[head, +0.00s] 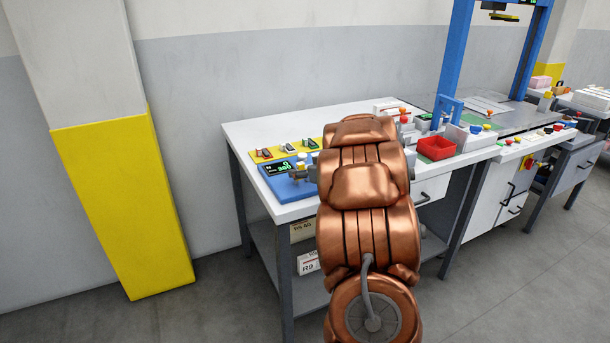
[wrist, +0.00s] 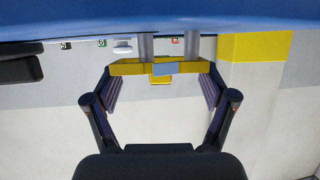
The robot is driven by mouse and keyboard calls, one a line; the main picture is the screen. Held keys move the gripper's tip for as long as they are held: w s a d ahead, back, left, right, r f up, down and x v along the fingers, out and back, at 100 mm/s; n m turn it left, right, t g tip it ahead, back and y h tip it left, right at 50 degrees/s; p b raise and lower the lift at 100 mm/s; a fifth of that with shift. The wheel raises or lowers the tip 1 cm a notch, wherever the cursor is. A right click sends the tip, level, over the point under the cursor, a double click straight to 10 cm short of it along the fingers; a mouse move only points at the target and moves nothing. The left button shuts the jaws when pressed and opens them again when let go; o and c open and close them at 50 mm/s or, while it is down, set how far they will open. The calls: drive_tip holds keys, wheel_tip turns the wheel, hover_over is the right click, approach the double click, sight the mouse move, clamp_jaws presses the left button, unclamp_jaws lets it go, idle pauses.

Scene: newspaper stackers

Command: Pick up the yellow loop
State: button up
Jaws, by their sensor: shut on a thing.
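The yellow loop (wrist: 128,67) shows in the wrist view as a narrow yellow bar with a blue patch in its middle. It spans between the two fingertips of my gripper (wrist: 160,88), and the fingers are well apart, shut on its ends. Its full shape is hidden. In the head view my gripper (head: 304,171) is small, over the blue scale with a lit display, and mostly behind my arm. I cannot make out the loop there.
The blue scale (head: 279,187) stands on the white table (head: 258,131) by its left end. A yellow strip with several small devices (head: 288,147) lies behind it. A red bin (head: 436,148) is to the right. A yellow-based pillar (head: 127,205) stands left of the table.

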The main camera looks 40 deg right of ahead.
drive_tip(key=s+f+v, duration=0.1)
drive_tip(key=f+v, duration=0.2)
drive_tip(key=v, duration=1.3)
drive_tip(key=shift+a, duration=0.35)
drive_tip(key=shift+f, duration=0.1)
drive_tip(key=w+a+r+n+y+p, duration=0.25)
drive_tip(key=w+a+r, duration=0.25)
drive_tip(key=w+a, duration=0.7)
drive_tip(key=w+a+r+n+y+p, duration=0.3)
drive_tip(key=w+a, duration=0.5)
drive_tip(key=a, duration=0.8)
drive_tip(key=w+a+r+p, duration=0.1)
drive_tip(key=a+r, duration=0.1)
drive_tip(key=a, duration=0.4)
drive_tip(key=w+a+r+y+p, duration=0.1)
drive_tip(key=a+r, duration=0.1)
drive_tip(key=a, duration=0.4)
drive_tip(key=shift+g+p, duration=0.3)
drive_tip(key=shift+p, duration=0.1)
